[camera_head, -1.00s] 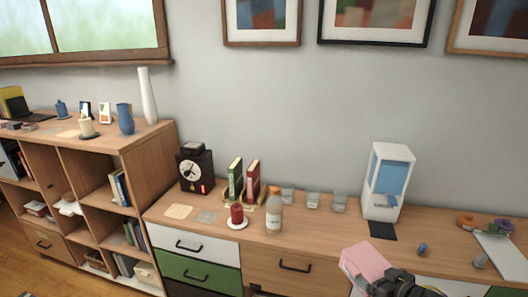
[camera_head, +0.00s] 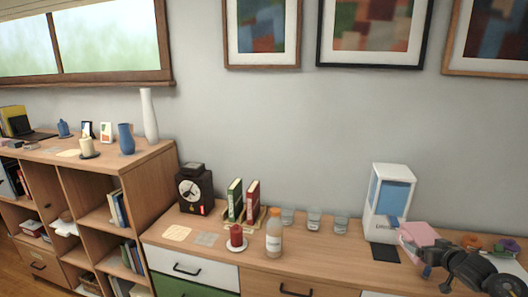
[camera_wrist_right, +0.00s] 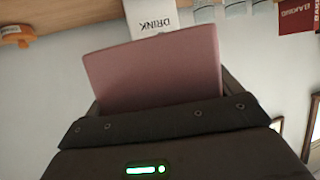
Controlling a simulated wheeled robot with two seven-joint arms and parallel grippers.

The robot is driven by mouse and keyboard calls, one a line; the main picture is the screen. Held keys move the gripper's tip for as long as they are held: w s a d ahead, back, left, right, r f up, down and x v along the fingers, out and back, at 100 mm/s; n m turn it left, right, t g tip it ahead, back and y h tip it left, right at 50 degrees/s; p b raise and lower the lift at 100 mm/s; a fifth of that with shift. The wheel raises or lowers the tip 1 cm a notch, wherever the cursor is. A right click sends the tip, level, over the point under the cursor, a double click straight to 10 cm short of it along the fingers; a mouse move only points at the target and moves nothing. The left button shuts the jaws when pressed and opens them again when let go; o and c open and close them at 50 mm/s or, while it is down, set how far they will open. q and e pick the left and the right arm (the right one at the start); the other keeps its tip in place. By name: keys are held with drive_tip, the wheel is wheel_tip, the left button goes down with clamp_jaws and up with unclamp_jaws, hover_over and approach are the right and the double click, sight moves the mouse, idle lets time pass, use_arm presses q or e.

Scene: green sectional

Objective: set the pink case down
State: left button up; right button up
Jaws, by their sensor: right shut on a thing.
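The pink case (camera_head: 420,234) is held in my right gripper (camera_head: 438,249), at the right of the head view. It is in front of the lower right part of the white drink dispenser (camera_head: 404,185) and hides part of the cabinet top behind it. In the right wrist view the pink case (camera_wrist_right: 155,72) stands out between the fingers, its broad face toward the camera. From these views I cannot tell whether the case touches the wooden cabinet top (camera_head: 325,258). My left gripper is not in view.
A dark mat (camera_head: 385,252) lies before the dispenser. Glasses (camera_head: 314,218), a bottle (camera_head: 274,234), a red candle (camera_head: 237,238), books (camera_head: 252,199) and a black clock (camera_head: 194,190) stand farther left. An orange tape roll (camera_head: 471,242) is at the right. The front strip between bottle and mat is clear.

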drive_tip(key=s+d+f+m+g+h, duration=0.25)
drive_tip(key=s+d+m+h, duration=0.6)
drive_tip(key=s+d, duration=0.45)
drive_tip(key=w+a+r+n+t+y, duration=0.1)
drive_tip(key=w+a+r+n+y, duration=0.15)
drive_tip(key=a, duration=0.95)
drive_tip(key=w+a+r+n+t+y, duration=0.1)
drive_tip(key=w+a+r+n+y, duration=0.2)
drive_tip(key=a, duration=0.9)
drive_tip(key=s+a+r+n+y+b, duration=0.1)
drive_tip(key=s+a+r, duration=0.2)
drive_tip(key=a+r, duration=0.3)
drive_tip(key=s+a+r+n+y+b, duration=0.1)
drive_tip(key=s+a+r, duration=0.3)
drive_tip(key=a, duration=0.9)
drive_tip(key=shift+a+r+n+y, duration=0.35)
drive_tip(key=shift+r+n+y, duration=0.15)
drive_tip(key=shift+r, duration=1.2)
drive_tip(key=shift+t, duration=0.25)
